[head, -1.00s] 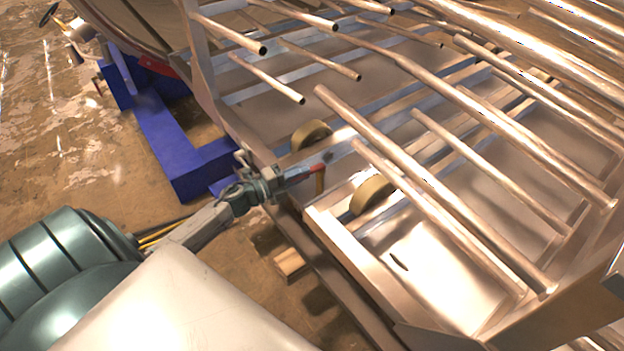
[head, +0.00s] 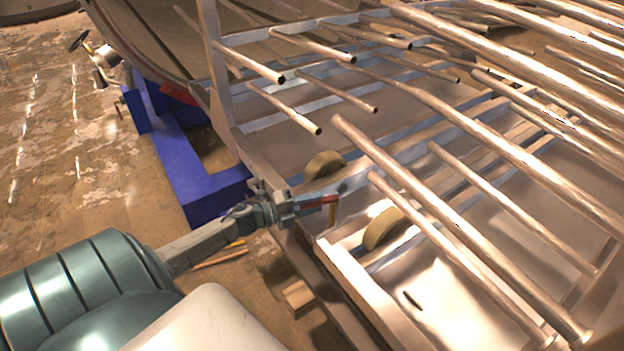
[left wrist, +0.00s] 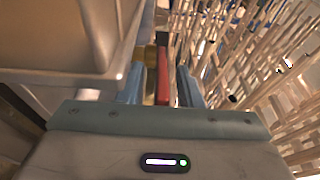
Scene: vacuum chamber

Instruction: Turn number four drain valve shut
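A valve lever with a red grip (head: 322,199) and a dark end shows beside the metal rack's near edge in the head view. A short brass-coloured piece (head: 333,214) hangs just below it. My left gripper (head: 298,203) reaches it from the left. In the left wrist view the red lever (left wrist: 163,78) stands between my two bluish fingers (left wrist: 160,85), with narrow gaps on both sides, so the gripper looks open around it. A brass part (left wrist: 150,57) is close to the left finger. No number is readable on the valve. My right gripper is not in view.
A metal frame with many long pipes (head: 480,130) fills the right side, with tan discs (head: 385,229) under it. A blue beam (head: 205,195) lies left of my gripper. A handwheel (head: 79,40) is at upper left. Floor at the left is open.

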